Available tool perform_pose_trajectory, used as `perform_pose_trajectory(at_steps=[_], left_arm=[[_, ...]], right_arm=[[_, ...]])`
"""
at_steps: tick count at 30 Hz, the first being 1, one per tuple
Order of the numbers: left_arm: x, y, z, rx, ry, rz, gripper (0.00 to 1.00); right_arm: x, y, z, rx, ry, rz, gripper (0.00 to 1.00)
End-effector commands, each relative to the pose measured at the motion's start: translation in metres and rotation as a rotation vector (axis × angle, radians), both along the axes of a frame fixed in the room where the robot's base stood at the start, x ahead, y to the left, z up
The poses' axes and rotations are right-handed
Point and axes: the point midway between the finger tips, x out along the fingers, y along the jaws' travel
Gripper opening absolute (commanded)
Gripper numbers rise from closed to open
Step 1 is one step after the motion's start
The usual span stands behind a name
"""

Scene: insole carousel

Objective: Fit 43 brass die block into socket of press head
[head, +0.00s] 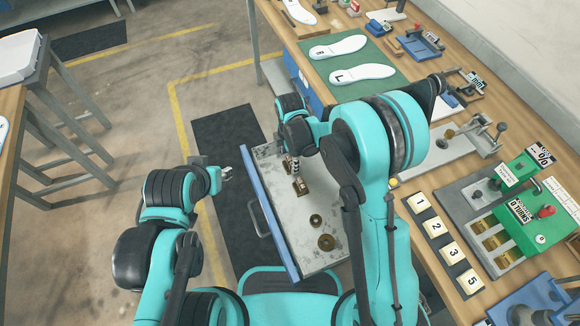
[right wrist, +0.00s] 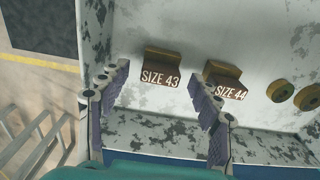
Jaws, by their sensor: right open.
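The brass die block marked SIZE 43 (right wrist: 162,67) lies in the open drawer (head: 332,262). My right gripper (right wrist: 159,76) is open and empty above the drawer. In the right wrist view its fingers stand either side of that block, apart from it. The SIZE 44 block (right wrist: 224,76) lies just right of it, close to the right finger. In the head view a brass block (head: 301,186) shows beside my right gripper (head: 291,164); its label is unreadable there. My left gripper (head: 226,173) is left of the drawer; its jaws are too small to judge. I cannot identify the press head's socket.
Brass rings (head: 326,242) lie in the drawer near the blocks. The workbench at right carries a green machine (head: 541,212), numbered tiles (head: 435,227), a grey fixture (head: 462,143) and a green mat (head: 347,62) with insoles. Floor left of the drawer is clear.

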Motion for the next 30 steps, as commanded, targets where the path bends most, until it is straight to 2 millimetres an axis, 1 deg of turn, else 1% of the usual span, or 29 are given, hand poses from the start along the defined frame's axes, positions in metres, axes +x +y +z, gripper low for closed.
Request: perform_pose_trajectory(at_steps=[5, 6, 8, 9, 11, 12, 20, 23, 26, 29, 30], left_arm=[[0.000, 0.000, 0.001, 0.000, 0.000, 0.000, 0.36], [0.000, 0.000, 0.001, 0.000, 0.000, 0.000, 0.36], [0.000, 0.000, 0.001, 0.000, 0.000, 0.000, 0.36], [0.000, 0.000, 0.001, 0.000, 0.000, 0.000, 0.36], [0.000, 0.000, 0.001, 0.000, 0.000, 0.000, 0.36], [0.000, 0.000, 0.001, 0.000, 0.000, 0.000, 0.36], [0.000, 0.000, 0.001, 0.000, 0.000, 0.000, 0.36], [0.000, 0.000, 0.003, 0.000, 0.000, 0.000, 0.36], [0.000, 0.000, 0.008, 0.000, 0.000, 0.000, 0.36], [0.000, 0.000, 0.015, 0.000, 0.000, 0.000, 0.36], [0.000, 0.000, 0.019, 0.000, 0.000, 0.000, 0.36]], right_arm=[[0.000, 0.000, 0.001, 0.000, 0.000, -0.001, 0.64], [0.000, 0.000, 0.001, 0.000, 0.000, -0.001, 0.53], [0.000, 0.000, 0.001, 0.000, 0.000, -0.001, 0.37], [0.000, 0.000, 0.001, 0.000, 0.000, -0.001, 0.27], [0.000, 0.000, 0.001, 0.000, 0.000, -0.001, 0.11], [0.000, 0.000, 0.001, 0.000, 0.000, -0.001, 0.01], [0.000, 0.000, 0.002, 0.000, 0.000, -0.001, 0.00], [0.000, 0.000, 0.005, 0.000, 0.000, -0.001, 0.00], [0.000, 0.000, 0.014, 0.000, 0.000, -0.001, 0.00], [0.000, 0.000, 0.028, -0.001, 0.001, -0.001, 0.00], [0.000, 0.000, 0.036, -0.001, 0.001, -0.001, 0.00]])
